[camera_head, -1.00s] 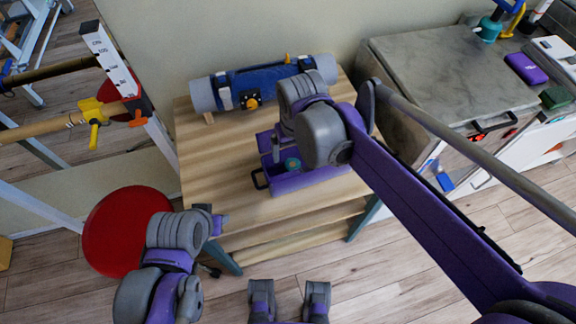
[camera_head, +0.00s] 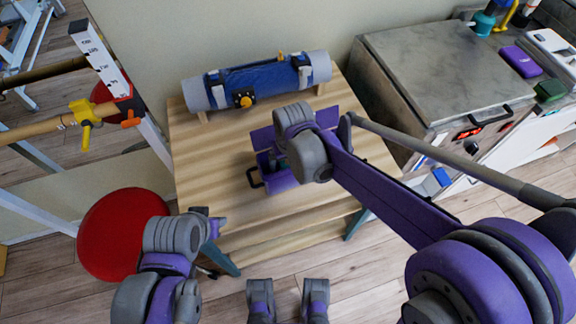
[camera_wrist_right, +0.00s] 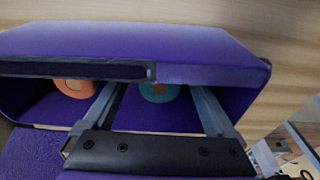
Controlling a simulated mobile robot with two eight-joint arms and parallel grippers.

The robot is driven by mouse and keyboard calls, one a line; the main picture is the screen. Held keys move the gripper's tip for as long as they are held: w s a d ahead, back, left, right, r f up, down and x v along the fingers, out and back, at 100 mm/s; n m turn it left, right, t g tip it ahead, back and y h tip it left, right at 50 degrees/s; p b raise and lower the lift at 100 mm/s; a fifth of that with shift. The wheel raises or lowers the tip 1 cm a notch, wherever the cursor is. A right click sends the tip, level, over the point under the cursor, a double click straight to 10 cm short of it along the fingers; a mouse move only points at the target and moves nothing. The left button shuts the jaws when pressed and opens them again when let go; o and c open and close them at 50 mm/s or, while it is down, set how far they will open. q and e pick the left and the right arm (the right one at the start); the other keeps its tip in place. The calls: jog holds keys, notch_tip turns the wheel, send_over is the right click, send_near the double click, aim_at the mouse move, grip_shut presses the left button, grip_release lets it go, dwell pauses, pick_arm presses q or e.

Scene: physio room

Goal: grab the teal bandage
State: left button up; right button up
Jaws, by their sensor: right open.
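The purple open box (camera_head: 282,183) stands on the wooden table, partly covered by my right arm in the head view. The right wrist view looks over the box's rim (camera_wrist_right: 215,72) and inside. My right gripper (camera_wrist_right: 159,88) is open, with its two fingers reaching into the box. The teal bandage (camera_wrist_right: 160,93) is a roll seen between the fingers, partly cut off by the rim. Contact with the fingers cannot be told. An orange roll (camera_wrist_right: 76,88) lies left of the left finger. My left arm is at the lower left of the head view; its fingers are not clear.
A blue and grey cylinder (camera_head: 275,80) lies at the table's back. A bare table stretch (camera_head: 205,150) is left of the box. A red round stool (camera_head: 112,240) stands left. A grey-topped cabinet (camera_head: 425,70) stands right.

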jog(key=c, duration=1.4)
jog(key=shift+c, duration=0.2)
